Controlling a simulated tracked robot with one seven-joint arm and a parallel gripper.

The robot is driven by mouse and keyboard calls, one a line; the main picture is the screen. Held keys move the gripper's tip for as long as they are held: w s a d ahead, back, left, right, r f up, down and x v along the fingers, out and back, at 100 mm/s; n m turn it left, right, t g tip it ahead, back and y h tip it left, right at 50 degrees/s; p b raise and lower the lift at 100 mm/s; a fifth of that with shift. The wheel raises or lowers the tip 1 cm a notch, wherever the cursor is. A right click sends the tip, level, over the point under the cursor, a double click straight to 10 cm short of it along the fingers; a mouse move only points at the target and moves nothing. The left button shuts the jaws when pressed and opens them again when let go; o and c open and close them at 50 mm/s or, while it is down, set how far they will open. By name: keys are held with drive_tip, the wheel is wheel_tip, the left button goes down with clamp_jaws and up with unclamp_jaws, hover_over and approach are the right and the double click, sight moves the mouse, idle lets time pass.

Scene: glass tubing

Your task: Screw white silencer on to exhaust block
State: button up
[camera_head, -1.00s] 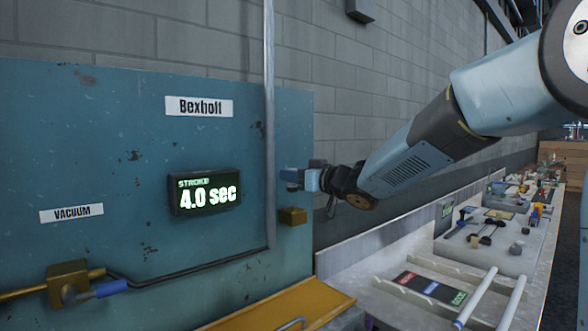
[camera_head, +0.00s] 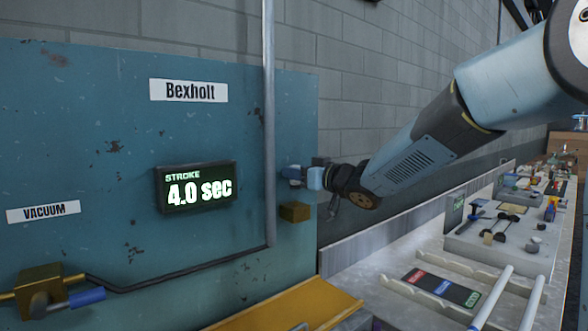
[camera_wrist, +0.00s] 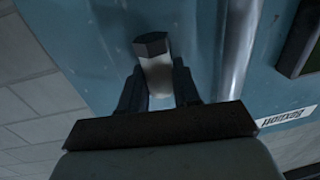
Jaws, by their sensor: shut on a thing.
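My gripper (camera_wrist: 157,88) is shut on the white silencer (camera_wrist: 158,78), a pale cylinder with a dark hexagonal end (camera_wrist: 151,44) that points away from the wrist, in front of the blue panel. In the head view my gripper (camera_head: 300,175) is near the panel's right edge, and the silencer cannot be made out there. A small brass block (camera_head: 295,212) is on the panel just below my gripper, apart from it; it may be the exhaust block. It cannot be made out in the wrist view.
The blue panel (camera_head: 110,120) carries a vertical grey pipe (camera_head: 269,120), a display (camera_head: 196,187) reading 4.0 sec and another brass block (camera_head: 47,290) with a hose. A yellow tray (camera_head: 285,305) is below. The bench (camera_head: 385,300) at right holds tools and white tubes.

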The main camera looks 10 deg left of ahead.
sight(299, 184)
drive_tip(key=shift+f, duration=1.3)
drive_tip(key=shift+s+d, duration=0.15)
drive_tip(key=shift+d, duration=0.05)
idle(0.6)
drive_tip(key=shift+f, duration=0.25)
idle(1.1)
drive_tip(key=shift+m+t+h, duration=1)
drive_tip(key=shift+t, duration=0.2)
drive_tip(key=shift+r+m+t+h, duration=0.1)
drive_tip(key=shift+m+t+h, duration=0.6)
drive_tip(key=shift+h, duration=0.2)
drive_tip(key=o, duration=1)
